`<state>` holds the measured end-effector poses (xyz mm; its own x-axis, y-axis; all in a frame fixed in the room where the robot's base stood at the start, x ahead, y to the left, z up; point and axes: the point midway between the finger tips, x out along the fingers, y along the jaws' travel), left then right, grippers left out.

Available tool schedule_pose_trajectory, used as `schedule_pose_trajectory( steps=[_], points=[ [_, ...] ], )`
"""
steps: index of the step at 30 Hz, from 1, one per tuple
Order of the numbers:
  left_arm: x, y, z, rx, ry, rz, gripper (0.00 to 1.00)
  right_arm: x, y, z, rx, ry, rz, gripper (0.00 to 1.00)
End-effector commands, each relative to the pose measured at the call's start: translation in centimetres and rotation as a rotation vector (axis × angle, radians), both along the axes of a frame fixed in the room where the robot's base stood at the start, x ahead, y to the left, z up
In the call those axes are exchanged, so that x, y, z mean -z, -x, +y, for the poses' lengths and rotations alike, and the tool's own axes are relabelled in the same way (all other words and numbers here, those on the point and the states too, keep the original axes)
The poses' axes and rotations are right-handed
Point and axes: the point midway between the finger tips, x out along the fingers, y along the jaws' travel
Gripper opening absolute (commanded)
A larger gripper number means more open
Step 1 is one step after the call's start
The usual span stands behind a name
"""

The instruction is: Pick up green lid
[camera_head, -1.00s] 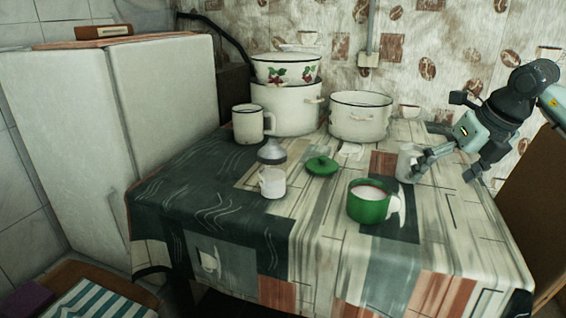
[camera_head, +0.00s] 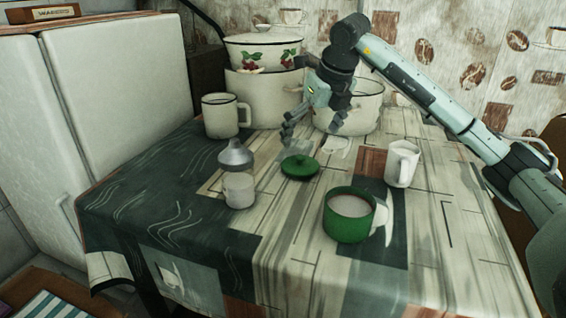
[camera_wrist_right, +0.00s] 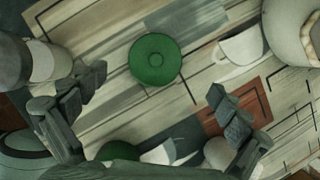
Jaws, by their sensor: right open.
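My right gripper (camera_head: 312,137) is open and empty, above and just behind the lid in the head view. Its spread fingers also show in the right wrist view (camera_wrist_right: 165,95). They do not appear to touch the lid. My left gripper is not in view.
A green pot (camera_head: 349,217) with pale contents stands in front of the lid. A white mug (camera_head: 402,163) is to its right, and a grey-topped jar (camera_head: 238,178) to its left. A white mug (camera_head: 220,117) and large white pots (camera_head: 262,98) stand behind. The table's front is clear.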

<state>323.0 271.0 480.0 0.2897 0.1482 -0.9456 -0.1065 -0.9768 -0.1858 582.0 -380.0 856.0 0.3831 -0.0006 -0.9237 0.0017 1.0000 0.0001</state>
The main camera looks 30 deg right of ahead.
Motion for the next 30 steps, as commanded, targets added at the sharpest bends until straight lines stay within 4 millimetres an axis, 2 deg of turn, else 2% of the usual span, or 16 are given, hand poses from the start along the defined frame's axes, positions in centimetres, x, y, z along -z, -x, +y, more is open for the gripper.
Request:
schedule_pose_trajectory(
  steps=[11, 18, 26, 30],
  points=[
    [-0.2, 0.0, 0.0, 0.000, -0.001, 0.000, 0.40, 3.4, -1.3, 0.3, -0.002, -0.001, 0.004, 1.00],
    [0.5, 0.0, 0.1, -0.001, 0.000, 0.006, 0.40, 6.6, -2.7, 0.6, 0.000, -0.002, 0.003, 1.00],
    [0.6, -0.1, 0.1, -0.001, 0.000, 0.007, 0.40, 7.1, -2.9, 0.5, -0.001, 0.000, 0.001, 1.00],
    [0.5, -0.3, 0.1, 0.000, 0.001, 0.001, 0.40, 7.1, -2.9, 0.5, 0.000, 0.000, 0.001, 0.84]
  ],
)
